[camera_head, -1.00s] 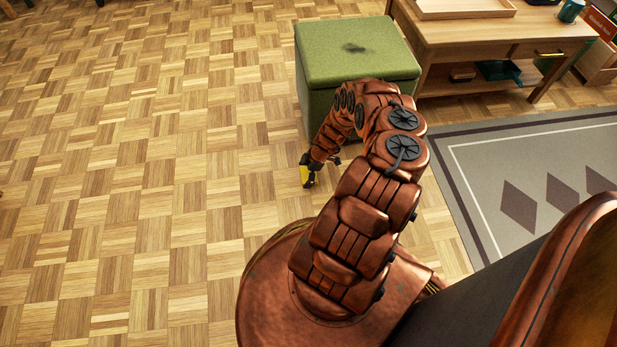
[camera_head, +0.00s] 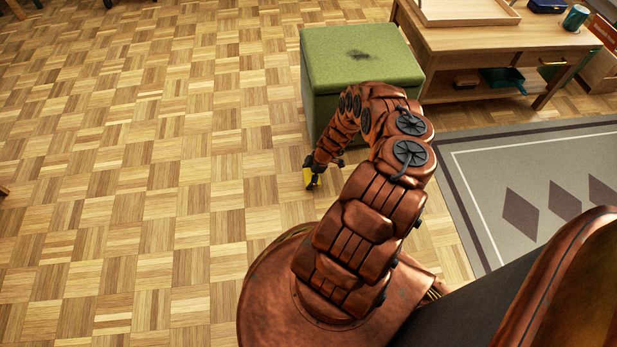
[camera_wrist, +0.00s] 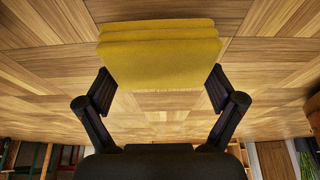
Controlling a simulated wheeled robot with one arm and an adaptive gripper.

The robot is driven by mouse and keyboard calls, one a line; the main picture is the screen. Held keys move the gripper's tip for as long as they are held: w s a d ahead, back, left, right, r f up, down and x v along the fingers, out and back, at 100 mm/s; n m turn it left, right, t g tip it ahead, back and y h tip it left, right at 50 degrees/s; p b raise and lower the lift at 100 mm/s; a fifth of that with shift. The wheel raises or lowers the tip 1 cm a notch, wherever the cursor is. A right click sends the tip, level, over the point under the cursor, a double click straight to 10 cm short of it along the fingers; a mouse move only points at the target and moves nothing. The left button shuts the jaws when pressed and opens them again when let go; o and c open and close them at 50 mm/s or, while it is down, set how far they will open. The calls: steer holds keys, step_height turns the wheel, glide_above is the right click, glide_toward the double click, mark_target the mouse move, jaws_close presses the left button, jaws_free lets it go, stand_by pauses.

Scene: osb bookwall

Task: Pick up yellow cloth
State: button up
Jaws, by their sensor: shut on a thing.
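The yellow cloth (camera_wrist: 160,58) is folded in layers and sits between the two dark fingers of my gripper (camera_wrist: 160,90) in the wrist view. The fingers touch its left and right sides, so my gripper is shut on it. The rest of the cloth is hidden there by my gripper. I cannot tell how far it is above the floor.
A wooden table (camera_head: 480,40) with a tray and a teal cup (camera_head: 575,17) stands at the back right. A grey rug (camera_head: 530,180) lies to the right. The parquet floor (camera_head: 130,180) on the left is clear.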

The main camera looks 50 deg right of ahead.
step_height(320, 180, up, 2)
steer(key=shift+d+r+p, duration=0.1)
steer(key=shift+r+p, duration=0.1)
steer(key=shift+p, duration=0.35)
steer(key=s+p, duration=0.2)
steer(key=s, duration=0.2)
steer(key=s+a+p, duration=0.1)
steer(key=s+p, duration=0.1)
steer(key=s, duration=0.3)
steer(key=s+r+p, duration=0.1)
steer(key=s+p, duration=0.1)
steer(key=s, duration=0.3)
steer(key=shift+s+a, duration=0.1)
steer(key=shift+a, duration=0.2)
steer(key=shift+s+a+p, duration=0.1)
steer(key=shift+s+p, duration=0.3)
steer(key=shift+s, duration=0.45)
